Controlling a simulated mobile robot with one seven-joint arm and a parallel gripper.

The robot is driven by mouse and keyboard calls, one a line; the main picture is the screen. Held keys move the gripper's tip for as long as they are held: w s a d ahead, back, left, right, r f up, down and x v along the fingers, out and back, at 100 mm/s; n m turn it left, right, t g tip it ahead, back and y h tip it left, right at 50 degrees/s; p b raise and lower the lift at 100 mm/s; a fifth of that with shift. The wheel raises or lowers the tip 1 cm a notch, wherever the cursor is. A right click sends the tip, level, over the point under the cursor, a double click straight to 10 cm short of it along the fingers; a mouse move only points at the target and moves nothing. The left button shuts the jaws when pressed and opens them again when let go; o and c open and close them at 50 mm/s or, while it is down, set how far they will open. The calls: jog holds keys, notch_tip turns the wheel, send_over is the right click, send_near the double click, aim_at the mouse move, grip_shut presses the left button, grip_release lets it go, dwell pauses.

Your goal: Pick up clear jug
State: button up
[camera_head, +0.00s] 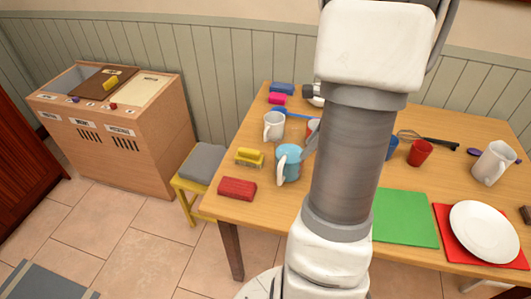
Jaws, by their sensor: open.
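A light blue jug with a pale handle (291,164) stands upright on the left part of the wooden table. A whitish jug or large mug (493,163) stands at the table's right end. My gripper (311,140) is mostly hidden behind my arm. A grey part of it shows just right of the blue jug's rim. It looks open, and I cannot tell whether it touches the jug.
On the table (233,208), a yellow-handled brush (249,157), a red block (237,188) and a white mug (274,126) stand near the blue jug. A red cup (420,152), green mat (405,218) and white plate (484,231) lie right of my arm, which hides the middle.

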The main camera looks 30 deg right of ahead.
jog(key=b, duration=0.3)
send_near(281, 184)
jog(key=w, duration=0.1)
jog(key=x, duration=0.4)
jog(key=b+x, duration=0.1)
jog(key=x, duration=0.1)
jog(key=shift+w+a+f, duration=0.25)
jog(key=shift+a, duration=0.1)
jog(key=shift+r, duration=0.1)
grip_shut()
jog(key=shift+w, duration=0.1)
dwell(0.7)
